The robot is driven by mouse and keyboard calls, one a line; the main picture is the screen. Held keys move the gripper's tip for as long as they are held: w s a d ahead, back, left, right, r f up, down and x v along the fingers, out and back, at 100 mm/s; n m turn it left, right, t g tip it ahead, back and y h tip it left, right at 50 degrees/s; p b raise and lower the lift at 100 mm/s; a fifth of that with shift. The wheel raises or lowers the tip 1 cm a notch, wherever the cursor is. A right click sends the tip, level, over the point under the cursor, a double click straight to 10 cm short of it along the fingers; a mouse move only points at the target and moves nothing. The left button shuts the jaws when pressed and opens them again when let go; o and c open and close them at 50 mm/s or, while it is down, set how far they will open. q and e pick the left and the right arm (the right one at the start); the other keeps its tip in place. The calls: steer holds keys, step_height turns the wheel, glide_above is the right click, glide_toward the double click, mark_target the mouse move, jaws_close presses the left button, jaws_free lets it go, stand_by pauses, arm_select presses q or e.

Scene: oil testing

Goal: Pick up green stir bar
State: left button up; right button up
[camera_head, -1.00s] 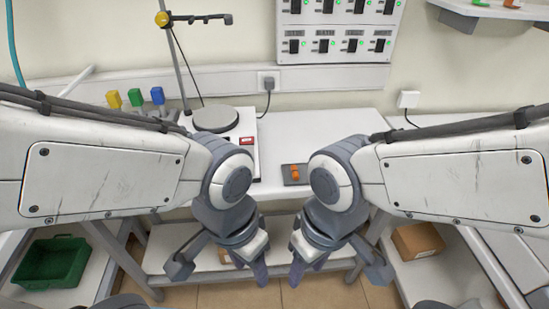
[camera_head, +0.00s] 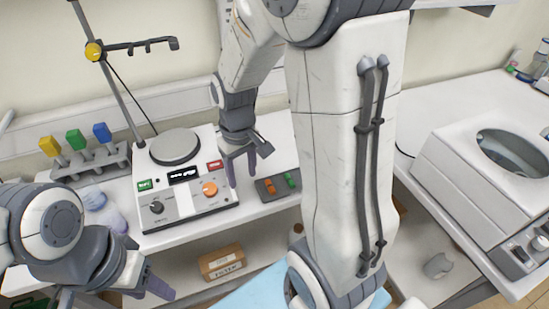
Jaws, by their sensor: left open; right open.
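The green stir bar (camera_head: 291,180) lies in a small dark tray (camera_head: 279,194) beside an orange one (camera_head: 269,186), on the bench right of the stirrer. My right gripper (camera_head: 242,170) is open and empty, pointing down over the bench. In the picture it is just left of the tray and the stir bar, near the stirrer's right edge. Its exact height above the bench is hard to tell. My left gripper (camera_head: 112,296) is open at the bottom left, in front of the bench and far from the stir bar.
The white stirrer (camera_head: 182,213) with its round plate stands left of the tray, below a metal stand (camera_head: 110,75). A rack (camera_head: 90,163) holds yellow, green and blue handled items. A white machine (camera_head: 480,180) stands at right. A cardboard box (camera_head: 222,263) sits below.

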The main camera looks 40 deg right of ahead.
steer(key=d+f+m+p, duration=0.1)
steer(key=d+m+p, duration=0.15)
steer(key=d, duration=1.25)
steer(key=m, duration=0.1)
glide_above(290, 179)
steer(key=f, duration=0.5)
steer(key=shift+s+d+f+p, duration=0.15)
steer(key=shift+d+f+p, duration=0.05)
steer(key=shift+f+p, duration=0.1)
steer(key=f+p, duration=0.1)
steer(key=f, duration=0.4)
steer(key=shift+w+a+p, duration=0.2)
steer(key=shift+p, duration=0.2)
steer(key=shift+f, duration=0.3)
arm_select(q)
step_height(290, 179, up, 6)
steer(key=shift+r, duration=0.1)
arm_select(e)
jaws_close()
